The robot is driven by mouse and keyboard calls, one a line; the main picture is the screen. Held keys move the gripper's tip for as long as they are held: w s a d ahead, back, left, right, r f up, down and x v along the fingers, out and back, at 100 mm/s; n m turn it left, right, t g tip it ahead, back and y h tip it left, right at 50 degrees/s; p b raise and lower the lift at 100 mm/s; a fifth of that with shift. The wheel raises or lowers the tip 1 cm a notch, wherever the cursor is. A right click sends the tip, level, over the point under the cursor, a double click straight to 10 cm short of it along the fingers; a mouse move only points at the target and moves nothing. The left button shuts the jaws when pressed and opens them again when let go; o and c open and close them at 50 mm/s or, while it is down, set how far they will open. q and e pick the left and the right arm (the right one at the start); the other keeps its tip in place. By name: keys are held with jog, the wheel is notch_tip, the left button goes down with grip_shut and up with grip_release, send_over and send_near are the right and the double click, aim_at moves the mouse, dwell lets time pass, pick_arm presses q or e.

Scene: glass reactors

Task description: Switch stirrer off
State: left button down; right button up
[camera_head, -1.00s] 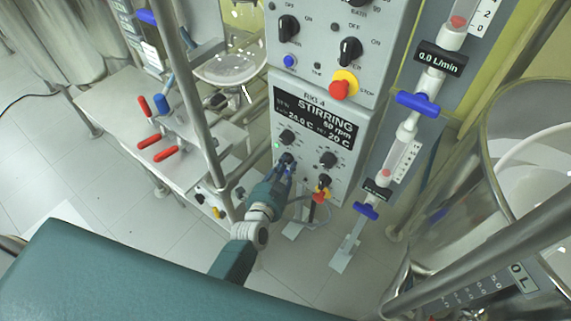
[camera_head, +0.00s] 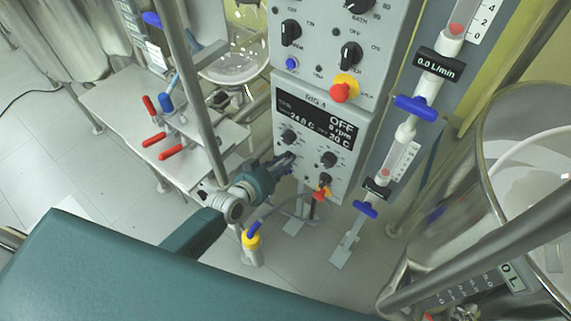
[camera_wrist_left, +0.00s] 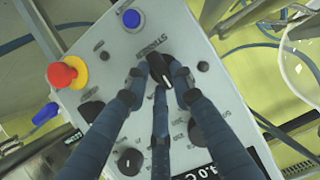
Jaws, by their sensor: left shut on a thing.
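The lower control panel (camera_head: 345,175) carries a black display (camera_head: 316,119) that reads OFF and 8 rpm. My left gripper (camera_head: 285,164) reaches the panel's lower left, and its fingers hide the knob there in the head view. In the left wrist view, my left gripper's fingers (camera_wrist_left: 158,82) close around a black stirring knob (camera_wrist_left: 160,69) with a white mark on its face. The knob stays mounted on the panel. My right gripper is in neither view.
Flow meters with blue valves (camera_head: 417,106) stand right. A metal post (camera_head: 195,95) rises left, near my arm.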

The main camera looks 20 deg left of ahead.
pick_arm(q)
jog(key=shift+s+a+f+n, duration=0.2)
jog(key=shift+a+f+n, duration=0.05)
jog(key=shift+f+n, duration=0.15)
jog(key=c, duration=1.5)
grip_release()
jog(key=shift+w, duration=0.1)
jog(key=shift+r, duration=0.15)
jog(key=v, duration=1.2)
jog(key=shift+w+a+r, duration=0.1)
jog(key=shift+a, duration=0.15)
